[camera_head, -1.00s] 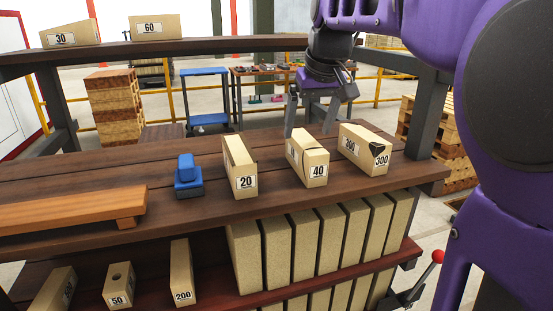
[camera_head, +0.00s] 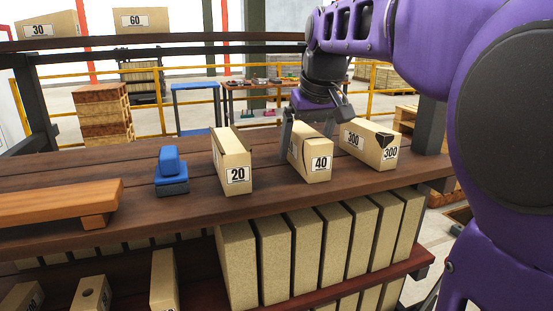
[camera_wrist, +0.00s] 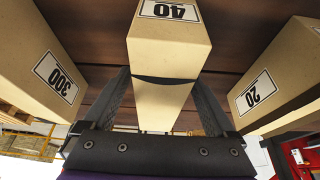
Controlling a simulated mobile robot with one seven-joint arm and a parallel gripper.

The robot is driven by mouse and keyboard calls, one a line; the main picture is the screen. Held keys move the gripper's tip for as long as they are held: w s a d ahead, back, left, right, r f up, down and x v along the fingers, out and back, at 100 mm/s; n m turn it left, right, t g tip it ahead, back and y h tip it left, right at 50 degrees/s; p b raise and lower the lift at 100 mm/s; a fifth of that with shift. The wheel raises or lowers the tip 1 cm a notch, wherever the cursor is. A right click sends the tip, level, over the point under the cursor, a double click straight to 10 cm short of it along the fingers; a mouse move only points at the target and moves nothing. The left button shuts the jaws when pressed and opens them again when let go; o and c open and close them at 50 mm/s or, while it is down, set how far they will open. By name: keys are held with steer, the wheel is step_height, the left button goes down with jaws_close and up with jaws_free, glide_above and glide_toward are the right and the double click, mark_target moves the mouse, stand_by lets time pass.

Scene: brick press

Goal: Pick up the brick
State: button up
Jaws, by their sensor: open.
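Three tan bricks stand on the dark wooden shelf: one marked 20 (camera_head: 232,162), one marked 40 (camera_head: 311,155) and one marked 300 (camera_head: 369,146). My gripper (camera_head: 312,120) is open at the rear of the 40 brick. In the wrist view my gripper (camera_wrist: 160,85) has one finger on each side of the 40 brick (camera_wrist: 168,48), with its label upside down. The 300 brick (camera_wrist: 52,62) is at the left there and the 20 brick (camera_wrist: 270,75) at the right. I cannot tell whether the fingers touch the 40 brick.
A blue block (camera_head: 171,172) stands left of the 20 brick, near an orange-brown wooden board (camera_head: 55,203). Several tan slabs (camera_head: 305,250) stand on the lower shelf. An upper beam holds bricks marked 30 (camera_head: 47,31) and 60 (camera_head: 141,20). The neighbouring bricks leave narrow gaps.

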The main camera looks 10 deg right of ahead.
steer(key=shift+c, duration=0.3)
steer(key=shift+r, duration=0.1)
steer(key=c, duration=1.3)
